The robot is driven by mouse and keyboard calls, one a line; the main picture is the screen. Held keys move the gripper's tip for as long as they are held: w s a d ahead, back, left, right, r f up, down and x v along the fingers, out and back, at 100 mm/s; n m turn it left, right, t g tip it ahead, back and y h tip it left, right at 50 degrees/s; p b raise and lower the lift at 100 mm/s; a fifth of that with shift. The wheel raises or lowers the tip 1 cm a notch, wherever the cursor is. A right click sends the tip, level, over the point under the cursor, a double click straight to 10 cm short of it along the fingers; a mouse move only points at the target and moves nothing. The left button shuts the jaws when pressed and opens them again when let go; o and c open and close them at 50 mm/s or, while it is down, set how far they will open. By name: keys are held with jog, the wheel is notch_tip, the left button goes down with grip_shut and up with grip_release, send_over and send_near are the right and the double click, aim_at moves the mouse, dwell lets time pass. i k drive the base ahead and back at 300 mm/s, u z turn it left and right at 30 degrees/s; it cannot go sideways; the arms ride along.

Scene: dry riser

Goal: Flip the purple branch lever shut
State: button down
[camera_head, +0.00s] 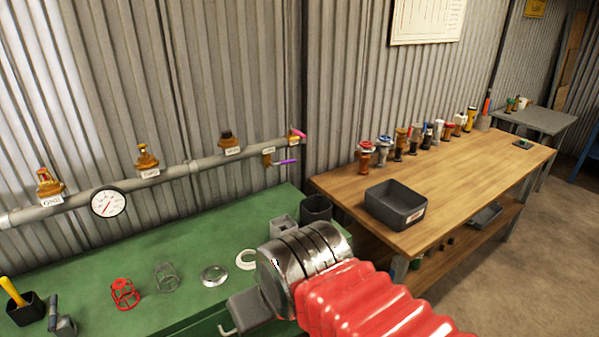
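The purple branch lever (286,162) is a short thin handle. It sticks out to the right, roughly level, from a small brass branch valve (268,151) with a white tag, below the grey pipe near its right end. My gripper (248,312) is at the bottom centre, in front of the green bench, well below and nearer than the lever.
The grey pipe (180,172) carries several tagged brass outlets and a round gauge (108,202). The green bench (110,248) holds a red cage (124,294), rings and dark cups (316,208). A wooden table (450,182) at right bears a grey bin (395,205) and several fittings.

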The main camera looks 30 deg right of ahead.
aim_at(284, 162)
jog(key=u, duration=0.05)
jog(key=i, duration=1)
jog(key=z, duration=0.05)
